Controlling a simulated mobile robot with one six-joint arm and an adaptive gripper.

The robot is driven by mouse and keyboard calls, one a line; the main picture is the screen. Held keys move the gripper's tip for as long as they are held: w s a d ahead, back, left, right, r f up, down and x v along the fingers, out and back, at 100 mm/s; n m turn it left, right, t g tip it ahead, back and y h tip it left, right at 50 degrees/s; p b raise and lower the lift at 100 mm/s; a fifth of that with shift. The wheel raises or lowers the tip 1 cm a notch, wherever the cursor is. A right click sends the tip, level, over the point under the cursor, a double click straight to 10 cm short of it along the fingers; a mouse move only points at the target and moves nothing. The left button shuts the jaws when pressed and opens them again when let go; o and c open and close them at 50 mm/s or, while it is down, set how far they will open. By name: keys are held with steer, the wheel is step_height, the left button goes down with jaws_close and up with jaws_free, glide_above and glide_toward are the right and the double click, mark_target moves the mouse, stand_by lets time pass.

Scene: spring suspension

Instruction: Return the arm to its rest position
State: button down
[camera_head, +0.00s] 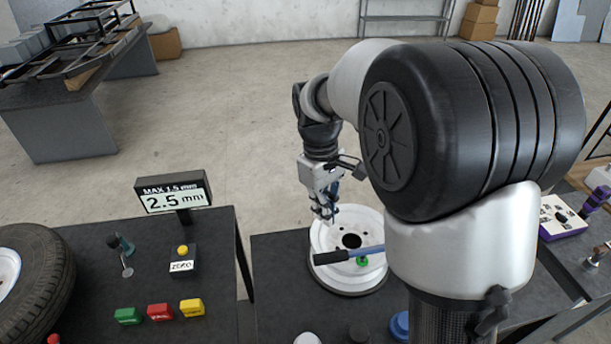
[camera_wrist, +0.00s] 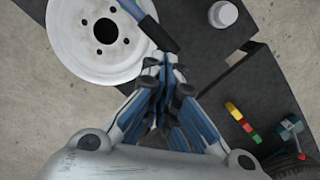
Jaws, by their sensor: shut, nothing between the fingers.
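My gripper (camera_head: 325,208) is at the end of my arm, just above the back edge of a white wheel disc in the head view. In the wrist view my gripper (camera_wrist: 165,72) has its fingertips together with nothing between them. The white disc (camera_wrist: 72,50) with a dark centre hole lies on the dark table; it also shows in the head view (camera_head: 330,240). A tool with a black handle (camera_head: 332,257) lies across the disc. My arm hides part of the right side in the head view.
A display reading 2.5 mm (camera_head: 173,193) stands on the left table. Near it are a ZERO button box (camera_head: 184,262), green (camera_head: 127,316), red (camera_head: 160,312) and yellow (camera_head: 192,308) blocks, and a tyre (camera_head: 45,275).

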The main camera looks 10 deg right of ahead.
steer(key=s+r+m+t, duration=0.3)
steer(key=s+r, duration=0.5)
steer(key=s, duration=0.4)
steer(key=s+f+m+t+b, duration=0.1)
steer(key=s+m+t, duration=0.2)
steer(key=s, duration=0.7)
steer(key=shift+d+f+m+y+b, duration=0.25)
steer(key=shift+d+m+y+b, duration=0.05)
steer(key=shift+y, duration=0.1)
